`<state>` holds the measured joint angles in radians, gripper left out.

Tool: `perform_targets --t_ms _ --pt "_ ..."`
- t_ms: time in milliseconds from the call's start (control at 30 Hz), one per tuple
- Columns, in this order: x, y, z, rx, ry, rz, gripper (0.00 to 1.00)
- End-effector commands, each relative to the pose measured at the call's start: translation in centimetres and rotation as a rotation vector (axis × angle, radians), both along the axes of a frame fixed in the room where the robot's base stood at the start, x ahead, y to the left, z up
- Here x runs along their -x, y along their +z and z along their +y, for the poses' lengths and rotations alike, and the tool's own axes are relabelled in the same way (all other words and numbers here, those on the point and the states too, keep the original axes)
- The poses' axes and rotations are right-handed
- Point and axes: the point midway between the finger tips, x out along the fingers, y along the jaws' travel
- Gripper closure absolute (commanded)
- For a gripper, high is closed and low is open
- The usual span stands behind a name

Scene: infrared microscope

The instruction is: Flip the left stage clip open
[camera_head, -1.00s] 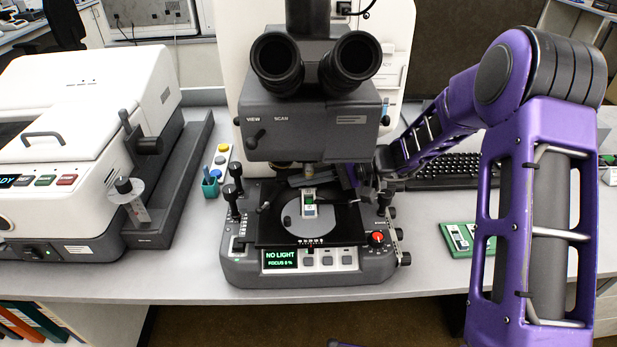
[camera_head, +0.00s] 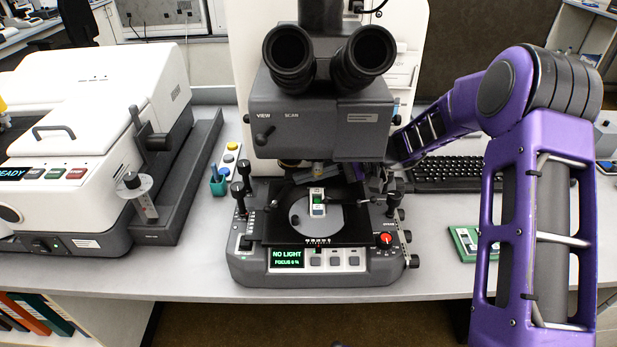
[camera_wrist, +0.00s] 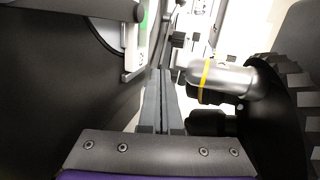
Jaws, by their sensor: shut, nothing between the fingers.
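The black stage (camera_head: 340,235) carries a pale round disc (camera_head: 300,219) with a small slide (camera_head: 317,203) marked green. The left stage clip (camera_head: 274,204) seems to be the small dark piece left of the slide; its pose is too small to tell. A dark arm, seemingly the right clip (camera_head: 337,202), reaches in from the right. My gripper comes from the right, low beneath the microscope head, and is mostly hidden in the head view. In the wrist view my gripper (camera_wrist: 161,75) has its fingers shut together and empty, beside the slide's end (camera_wrist: 138,40). No touch on a clip shows.
The microscope head (camera_head: 320,118) overhangs the stage. Black knobs (camera_head: 238,190) stand at the stage's left.

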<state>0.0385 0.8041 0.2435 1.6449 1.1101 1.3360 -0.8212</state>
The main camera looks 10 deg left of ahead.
Motion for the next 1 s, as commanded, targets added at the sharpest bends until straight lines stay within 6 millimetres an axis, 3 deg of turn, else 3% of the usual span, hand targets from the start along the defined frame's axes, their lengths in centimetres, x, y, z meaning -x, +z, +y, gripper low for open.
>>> perform_targets --t_ms 1000 --pt "-1.2 0.0 3.6 0.0 0.0 0.0 1.0"
